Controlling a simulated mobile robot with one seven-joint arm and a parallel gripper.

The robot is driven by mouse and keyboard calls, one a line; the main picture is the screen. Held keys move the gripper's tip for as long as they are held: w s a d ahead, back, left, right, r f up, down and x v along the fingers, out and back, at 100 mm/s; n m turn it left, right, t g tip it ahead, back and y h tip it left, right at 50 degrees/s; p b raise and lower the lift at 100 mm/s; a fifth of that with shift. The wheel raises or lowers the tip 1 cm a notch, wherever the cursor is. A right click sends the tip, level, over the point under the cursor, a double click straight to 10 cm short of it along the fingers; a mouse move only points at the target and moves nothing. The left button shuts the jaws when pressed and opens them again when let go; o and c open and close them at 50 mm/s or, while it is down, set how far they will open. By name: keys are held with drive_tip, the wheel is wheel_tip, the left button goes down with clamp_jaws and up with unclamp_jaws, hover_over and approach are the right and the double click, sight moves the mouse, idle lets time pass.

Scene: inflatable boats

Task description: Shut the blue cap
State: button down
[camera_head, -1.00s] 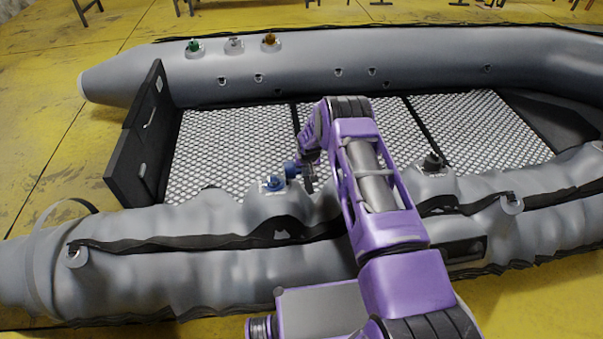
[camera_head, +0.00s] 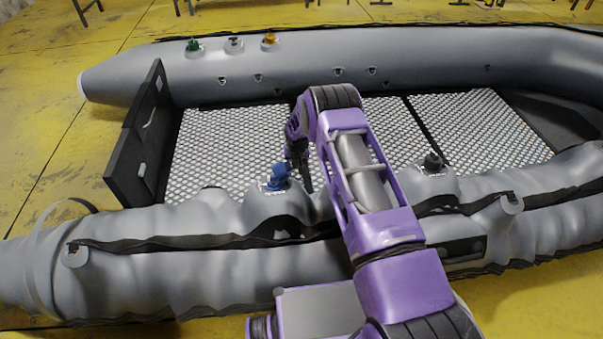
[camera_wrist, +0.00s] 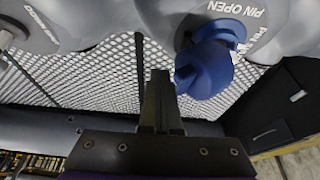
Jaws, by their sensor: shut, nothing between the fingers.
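The blue cap (camera_head: 280,170) is at the blue valve on the near tube of the grey boat. It stands raised and tilted over the valve, where earlier it hung out to the side. In the wrist view the cap (camera_wrist: 204,70) is a large round blue piece beside the valve's blue neck (camera_wrist: 222,32), on a grey patch lettered "PIN OPEN". My gripper (camera_wrist: 160,80) is shut and empty, its fingertips just left of the cap there. I cannot tell whether they touch it. In the head view my gripper (camera_head: 307,182) is right of the cap, partly hidden by my arm.
A black-capped valve (camera_head: 432,162) sits farther right on the near tube (camera_head: 180,260). Green (camera_head: 193,46), grey (camera_head: 234,45) and orange (camera_head: 269,40) valves are on the far tube. The mesh floor (camera_head: 225,150) between the tubes is clear.

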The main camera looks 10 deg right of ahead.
sight(277, 165)
drive_tip(key=shift+a+r, duration=0.2)
drive_tip(key=shift+a, duration=0.35)
drive_tip(key=shift+a+r, duration=0.2)
drive_tip(key=shift+a, duration=1.6)
drive_tip(key=shift+a+f, duration=0.25)
drive_tip(key=shift+a, duration=0.7)
drive_tip(key=shift+s+a+f, duration=0.15)
drive_tip(key=shift+a+f, duration=0.1)
drive_tip(key=shift+a, duration=0.2)
drive_tip(key=shift+s+a+f, duration=0.1)
drive_tip(key=shift+a+f, duration=0.1)
drive_tip(key=shift+a, duration=0.25)
drive_tip(key=r, duration=0.1)
drive_tip(key=r+p, duration=0.1)
drive_tip(key=r, duration=0.3)
drive_tip(key=shift+w+a+r+p, duration=0.1)
drive_tip(key=shift+a+r+p, duration=0.2)
drive_tip(key=shift+p, duration=0.1)
drive_tip(key=shift+d+r+p, duration=0.3)
drive_tip(key=shift+r, duration=0.45)
drive_tip(key=shift+d, duration=0.1)
drive_tip(key=shift+d+r, duration=0.15)
